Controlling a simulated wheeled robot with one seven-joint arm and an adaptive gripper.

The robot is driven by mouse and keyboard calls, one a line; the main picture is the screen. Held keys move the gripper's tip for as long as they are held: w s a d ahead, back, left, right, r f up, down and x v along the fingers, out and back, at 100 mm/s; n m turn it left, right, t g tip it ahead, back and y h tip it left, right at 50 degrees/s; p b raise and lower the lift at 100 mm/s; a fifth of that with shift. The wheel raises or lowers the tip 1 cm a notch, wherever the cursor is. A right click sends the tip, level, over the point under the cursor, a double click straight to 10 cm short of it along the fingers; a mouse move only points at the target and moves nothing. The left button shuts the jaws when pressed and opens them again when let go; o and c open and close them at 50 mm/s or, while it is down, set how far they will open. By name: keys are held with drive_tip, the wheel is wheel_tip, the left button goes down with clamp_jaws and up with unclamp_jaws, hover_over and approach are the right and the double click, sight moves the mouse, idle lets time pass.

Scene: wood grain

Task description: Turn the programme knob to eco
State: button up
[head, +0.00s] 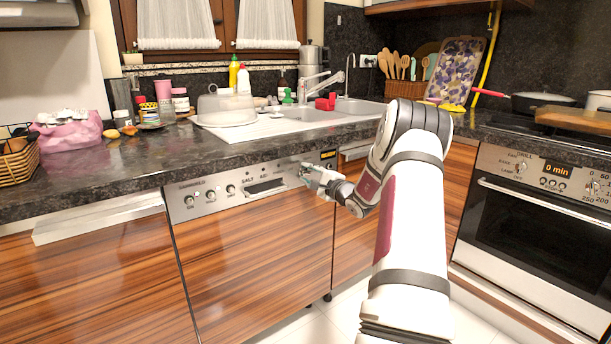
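The dishwasher's silver control panel (219,194) runs under the counter left of my arm. My gripper (308,175) is at the panel's right end, below a small dark display (328,154). The gripper covers that part of the panel. A round knob-like shape shows partly at its fingertips, but I cannot tell whether they touch it. Its pointer and any eco mark there are not readable. The fingers are too small to tell open from shut. Several small round controls (210,195) and a dark handle recess (264,187) are farther left on the panel.
The dark countertop (236,150) overhangs the panel. At right, an oven (539,230) has its own knobs (521,166) with small lettering and a lit timer. Floor tiles (322,318) show below the dishwasher.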

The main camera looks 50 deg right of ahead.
clamp_jaws()
drive_tip(key=shift+m+p, duration=1.3)
drive_tip(key=shift+m, duration=1.1)
drive_tip(key=shift+r+m+p, duration=0.1)
drive_tip(key=shift+m+p, duration=0.5)
drive_tip(key=shift+m, duration=0.2)
drive_tip(key=shift+m+p, duration=0.8)
drive_tip(key=shift+m, duration=0.7)
